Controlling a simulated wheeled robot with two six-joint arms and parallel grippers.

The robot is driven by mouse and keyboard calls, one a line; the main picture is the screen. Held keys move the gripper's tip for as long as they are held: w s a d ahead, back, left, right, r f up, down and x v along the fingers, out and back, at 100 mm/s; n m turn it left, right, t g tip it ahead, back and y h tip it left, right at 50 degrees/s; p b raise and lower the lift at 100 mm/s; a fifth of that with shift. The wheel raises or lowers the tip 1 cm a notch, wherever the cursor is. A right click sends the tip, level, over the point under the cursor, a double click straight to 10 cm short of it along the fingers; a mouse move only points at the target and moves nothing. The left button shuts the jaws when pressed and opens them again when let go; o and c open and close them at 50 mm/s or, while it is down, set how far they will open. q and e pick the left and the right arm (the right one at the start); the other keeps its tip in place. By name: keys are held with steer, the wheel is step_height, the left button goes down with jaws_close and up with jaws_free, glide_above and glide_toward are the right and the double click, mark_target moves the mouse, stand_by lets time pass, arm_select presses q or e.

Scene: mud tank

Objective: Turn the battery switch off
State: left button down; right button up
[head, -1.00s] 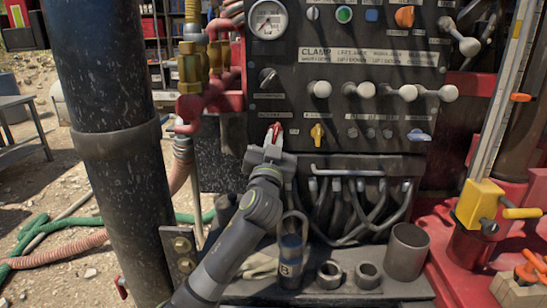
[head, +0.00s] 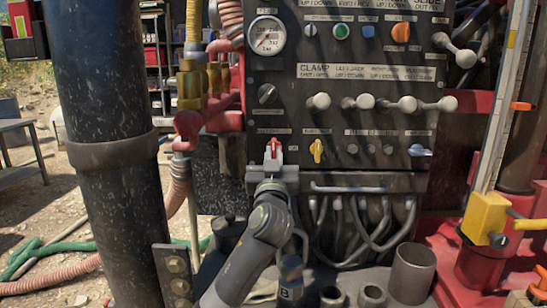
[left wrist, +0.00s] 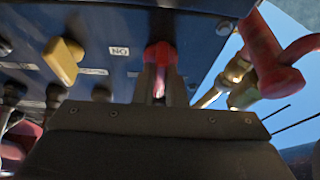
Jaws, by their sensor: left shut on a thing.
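The battery switch is a red key-like handle (head: 274,145) low on the left side of the dark control panel (head: 345,95). My left gripper (head: 273,157) reaches up to it from below and is shut on it. In the left wrist view the red handle (left wrist: 160,54) stands between the two fingers of the gripper (left wrist: 160,88), with a label reading "ON" upside down beside it. The fingers partly hide the handle. My right gripper is not in view.
A yellow knob (head: 317,150) sits just right of the switch, also in the left wrist view (left wrist: 64,60). Red pipework with a valve (head: 187,125) stands close on the left. Cables (head: 360,225) and a metal cup (head: 411,272) lie below the panel. A thick black column (head: 108,130) rises at left.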

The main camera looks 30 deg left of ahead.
arm_select(q)
steer(key=c, duration=1.5)
jaws_free()
steer(key=shift+f, duration=0.1)
step_height(320, 180, up, 9)
steer(key=shift+r+p, duration=0.1)
steer(key=shift+p, duration=0.35)
steer(key=shift+r, duration=0.4)
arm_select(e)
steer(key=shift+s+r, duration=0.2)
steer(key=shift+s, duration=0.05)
